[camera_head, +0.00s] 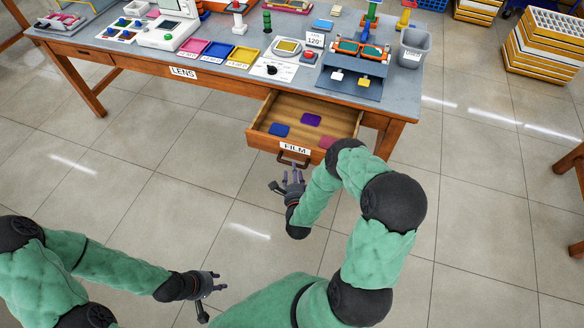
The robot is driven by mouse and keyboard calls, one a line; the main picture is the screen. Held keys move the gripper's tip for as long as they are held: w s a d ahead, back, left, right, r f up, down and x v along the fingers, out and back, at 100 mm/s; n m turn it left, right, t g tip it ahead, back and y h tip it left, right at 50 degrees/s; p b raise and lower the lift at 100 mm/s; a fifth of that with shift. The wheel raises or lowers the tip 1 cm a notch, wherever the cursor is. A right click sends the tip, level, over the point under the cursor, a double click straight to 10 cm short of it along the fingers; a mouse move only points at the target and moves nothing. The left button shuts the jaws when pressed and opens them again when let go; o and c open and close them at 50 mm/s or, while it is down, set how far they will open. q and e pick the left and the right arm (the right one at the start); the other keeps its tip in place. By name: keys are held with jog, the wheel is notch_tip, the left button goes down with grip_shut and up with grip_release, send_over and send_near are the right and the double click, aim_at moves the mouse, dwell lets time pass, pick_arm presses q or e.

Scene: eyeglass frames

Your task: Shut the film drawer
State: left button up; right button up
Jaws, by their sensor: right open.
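The film drawer (273,140) is pulled out from the desk's right front. It is a wooden drawer with a white FILM label (295,149) and a dark handle (292,161). Inside lie a blue film (279,130), a purple film (311,119) and a pinkish film (327,142). My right gripper (287,180) is open and empty, just in front of and below the handle; whether it touches the handle is unclear. My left gripper (213,293) is low at the bottom, away from the drawer, with its fingers apart and nothing seen between them.
The desk (226,73) carries coloured trays, a dial, small devices and a grey bin (413,48) at its right end. A closed LENS drawer (183,72) is left of the film drawer. Stacked crates (545,45) stand at right. The tiled floor before the desk is clear.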

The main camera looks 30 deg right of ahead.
jog(key=shift+b+x, duration=0.5)
jog(key=shift+x, duration=1.65)
grip_shut()
